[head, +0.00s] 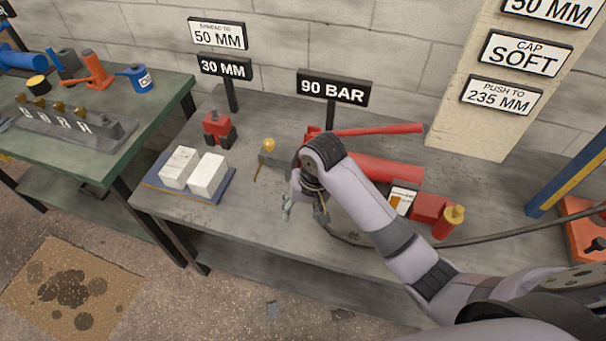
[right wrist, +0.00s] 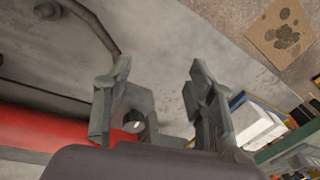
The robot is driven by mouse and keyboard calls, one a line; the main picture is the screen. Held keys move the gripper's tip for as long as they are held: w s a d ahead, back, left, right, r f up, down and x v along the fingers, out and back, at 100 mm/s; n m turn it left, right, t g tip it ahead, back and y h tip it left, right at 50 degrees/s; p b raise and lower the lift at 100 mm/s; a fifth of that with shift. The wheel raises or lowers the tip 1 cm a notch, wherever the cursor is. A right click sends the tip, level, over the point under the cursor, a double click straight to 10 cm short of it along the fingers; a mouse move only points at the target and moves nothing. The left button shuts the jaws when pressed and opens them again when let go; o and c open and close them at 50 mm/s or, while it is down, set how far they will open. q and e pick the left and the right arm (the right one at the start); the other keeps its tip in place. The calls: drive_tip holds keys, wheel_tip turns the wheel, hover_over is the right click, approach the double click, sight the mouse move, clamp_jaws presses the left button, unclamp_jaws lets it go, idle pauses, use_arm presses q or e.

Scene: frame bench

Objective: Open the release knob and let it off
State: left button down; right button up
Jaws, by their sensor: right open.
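A red hand pump (head: 385,168) with a long red handle (head: 380,130) lies on the grey bench, partly behind my right arm. Its red cylinder (right wrist: 45,128) also shows in the right wrist view. A brass-yellow knob-like part (head: 268,145) stands on a small grey block left of my right wrist; I cannot tell if it is the release knob. My right gripper (head: 304,208) points down over the bench in front of the pump. In the right wrist view its two fingers (right wrist: 160,88) are apart. A grey part with a bright round spot (right wrist: 133,122) shows between them, unclear. My left gripper is out of view.
A red cylinder with a yellow cap (head: 450,218) and a dark hose (head: 490,238) lie at the right. A 90 BAR sign (head: 333,88) stands behind the pump. White blocks (head: 207,174) sit on a blue tray at the left. The front-left bench is clear.

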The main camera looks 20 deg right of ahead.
drive_tip(key=w+d+r+m+g+h, duration=0.1)
drive_tip(key=w+d+r+m, duration=0.15)
drive_tip(key=w+r, duration=0.4)
drive_tip(key=w+d+r+m+h, duration=0.1)
drive_tip(key=w+d+r+m, duration=0.1)
drive_tip(key=w+r+m, duration=0.35)
drive_tip(key=shift+n, duration=0.9)
drive_tip(key=f, duration=1.5)
drive_tip(key=shift+a+f+b, duration=0.1)
drive_tip(key=shift+a+b, duration=0.1)
drive_tip(key=shift+b, duration=0.2)
drive_tip(key=c, duration=1.1)
drive_tip(key=shift+c, duration=0.2)
